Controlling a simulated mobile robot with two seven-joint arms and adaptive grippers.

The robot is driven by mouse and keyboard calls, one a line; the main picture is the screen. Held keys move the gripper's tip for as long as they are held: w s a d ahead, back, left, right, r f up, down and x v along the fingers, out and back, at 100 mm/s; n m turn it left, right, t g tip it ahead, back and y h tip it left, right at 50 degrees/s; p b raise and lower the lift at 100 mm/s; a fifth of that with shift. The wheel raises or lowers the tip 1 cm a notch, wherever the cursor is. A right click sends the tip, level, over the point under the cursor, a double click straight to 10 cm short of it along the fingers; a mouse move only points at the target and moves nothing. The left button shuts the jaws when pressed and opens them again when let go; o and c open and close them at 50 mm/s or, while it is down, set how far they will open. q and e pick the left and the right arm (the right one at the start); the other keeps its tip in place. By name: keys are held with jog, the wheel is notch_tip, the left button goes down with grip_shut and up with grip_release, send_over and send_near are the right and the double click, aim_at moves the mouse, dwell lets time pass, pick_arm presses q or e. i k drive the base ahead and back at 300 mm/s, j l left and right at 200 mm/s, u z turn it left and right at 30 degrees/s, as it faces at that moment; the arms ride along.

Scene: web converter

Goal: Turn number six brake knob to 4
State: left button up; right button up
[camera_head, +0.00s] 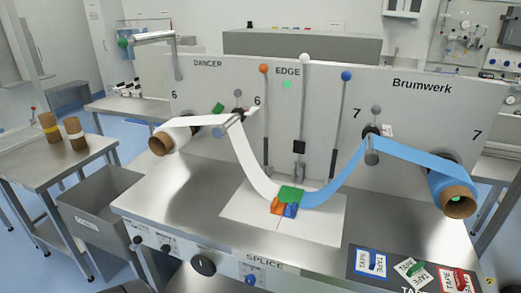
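Several knobs sit on the front edge of the steel machine table. A small dark knob (137,239) is at the far left, with another small knob (165,247) beside it. A larger black knob (203,264) is further right, and a blue knob (250,280) is below the SPLICE label. The small print around the knobs is too small to read, so I cannot tell which is the number six brake knob or where it points. The white roll (162,144) hangs by the panel's 6 marks. Neither of my grippers is in view.
White and blue webs meet at a green piece (291,194) on a white plate (240,217). A blue roll (452,193) overhangs at right. Tape cards lie on a dark mat (390,278). A grey bin (92,215) and side table (45,170) stand left.

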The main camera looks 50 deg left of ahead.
aim_at(165, 249)
jog(key=u, duration=1.4)
